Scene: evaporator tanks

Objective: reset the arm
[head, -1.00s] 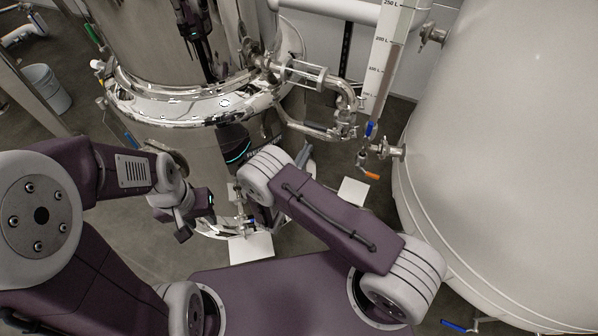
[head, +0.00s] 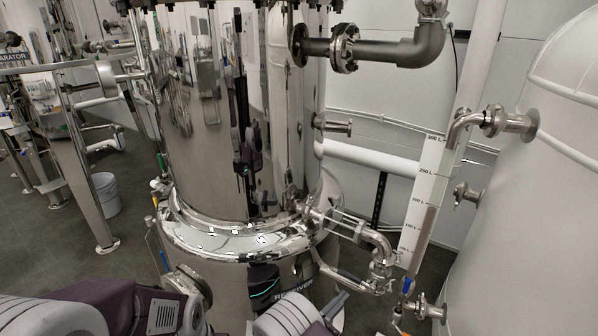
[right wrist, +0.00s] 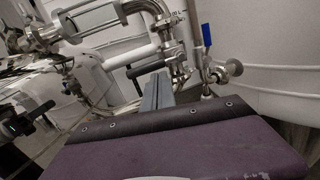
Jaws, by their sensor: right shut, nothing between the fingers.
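My right arm (head: 290,318) reaches up from the bottom edge in the head view, with only its upper end showing. My right gripper (head: 336,303) shows as narrow grey fingers just beyond it, in front of the steel tank's lower right side. In the right wrist view, the right gripper (right wrist: 158,95) is shut and empty, its grey fingers close together. My left arm (head: 150,312) is at the bottom left of the head view; its gripper is below that frame. A dark part with a small green light, seemingly my left gripper (right wrist: 28,122), is at the left of the right wrist view; its jaws are unclear.
A polished steel tank (head: 190,120) stands ahead, with pipes and a valve assembly (head: 350,225) on its right. A level gauge (head: 420,210) stands beside a big white tank (head: 530,230). A bucket (head: 106,195) stands on open floor at left.

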